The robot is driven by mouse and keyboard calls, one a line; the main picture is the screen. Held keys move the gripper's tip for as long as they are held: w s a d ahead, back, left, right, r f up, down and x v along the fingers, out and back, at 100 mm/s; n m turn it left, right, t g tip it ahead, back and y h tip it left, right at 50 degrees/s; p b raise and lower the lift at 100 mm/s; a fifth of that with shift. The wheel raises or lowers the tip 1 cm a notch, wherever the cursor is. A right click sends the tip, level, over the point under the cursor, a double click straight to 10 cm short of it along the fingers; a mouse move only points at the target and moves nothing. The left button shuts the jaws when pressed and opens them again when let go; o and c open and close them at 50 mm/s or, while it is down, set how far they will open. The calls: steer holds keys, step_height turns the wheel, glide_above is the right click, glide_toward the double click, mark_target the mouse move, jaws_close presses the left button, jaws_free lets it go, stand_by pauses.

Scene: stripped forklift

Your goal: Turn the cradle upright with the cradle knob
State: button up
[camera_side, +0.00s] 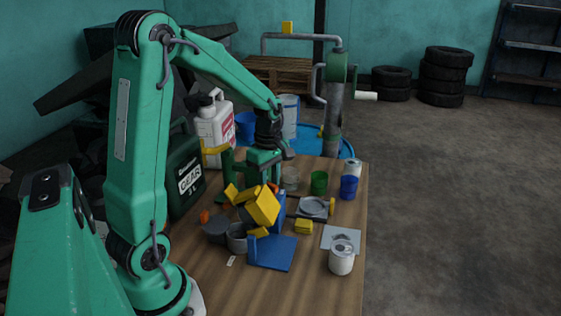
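A tilted yellow block-shaped piece (263,206) with smaller yellow and grey parts sits at the middle of the wooden table, above a blue stand (272,252). It looks like the cradle, leaning over and not upright. A small orange knob (204,216) shows at its left; I cannot tell for sure that this is the cradle knob. My gripper (264,178) points down just behind and above the tilted piece. Its fingertips are partly hidden by the yellow parts, so I cannot tell whether it touches anything or how far it is open.
A grey round fixture (313,207), a yellow block (304,227), a green can (319,183), a blue can (349,187) and a white can (341,258) stand to the right. A dark green oil jug (186,178) is at left.

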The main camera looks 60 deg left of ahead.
steer(key=shift+c, duration=0.2)
jaws_close()
